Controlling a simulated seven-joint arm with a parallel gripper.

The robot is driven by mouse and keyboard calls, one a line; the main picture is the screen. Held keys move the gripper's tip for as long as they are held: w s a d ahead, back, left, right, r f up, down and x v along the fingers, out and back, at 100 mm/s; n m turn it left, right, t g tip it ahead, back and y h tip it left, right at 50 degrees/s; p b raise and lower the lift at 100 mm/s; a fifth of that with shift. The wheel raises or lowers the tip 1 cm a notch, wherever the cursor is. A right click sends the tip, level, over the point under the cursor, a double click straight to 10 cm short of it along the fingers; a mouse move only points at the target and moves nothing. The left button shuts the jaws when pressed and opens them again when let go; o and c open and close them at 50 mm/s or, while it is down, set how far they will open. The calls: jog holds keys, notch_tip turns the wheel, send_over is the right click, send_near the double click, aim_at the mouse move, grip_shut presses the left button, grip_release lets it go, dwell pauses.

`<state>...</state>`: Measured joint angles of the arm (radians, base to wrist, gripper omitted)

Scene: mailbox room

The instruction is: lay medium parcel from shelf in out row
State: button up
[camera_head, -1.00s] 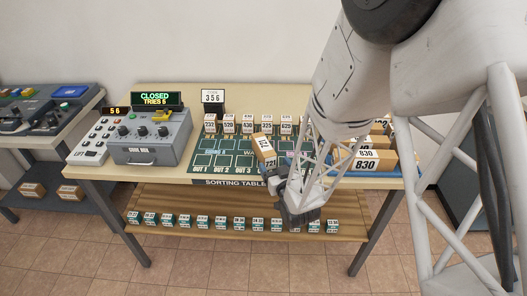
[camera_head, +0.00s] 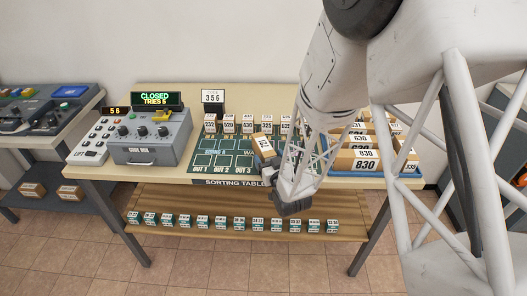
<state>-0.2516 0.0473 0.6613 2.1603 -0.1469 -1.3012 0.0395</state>
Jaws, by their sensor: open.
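The green sorting mat (camera_head: 222,162) on the table has outlined slots, with OUT 1, OUT 2 and OUT 3 labels along its front; these out slots look bare. A brown parcel (camera_head: 265,146) with a white number label stands at a tilt near the mat's right part, right of OUT 3. My gripper (camera_head: 270,166) is open, just in front of this parcel. The arm hides part of it, and I cannot tell whether the fingers touch the parcel. A lower shelf (camera_head: 200,205) under the table holds a row of small numbered parcels (camera_head: 204,222).
A blue tray (camera_head: 385,174) of larger numbered parcels, with 830 in front, stands right of my arm. A row of small numbered boxes (camera_head: 247,124) lines the mat's back. A sign reading 356 (camera_head: 212,97) stands behind. A control box (camera_head: 150,138) reading CLOSED, TRIES 5 is at left.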

jog(key=shift+w+a, duration=0.25)
jog(key=shift+w, duration=0.25)
jog(key=c, duration=1.2)
jog(key=shift+r, duration=0.2)
jog(key=shift+c, duration=0.2)
jog(key=shift+r, duration=0.15)
jog(key=v, duration=3.2)
jog(key=shift+d, duration=0.1)
jog(key=shift+w, duration=0.1)
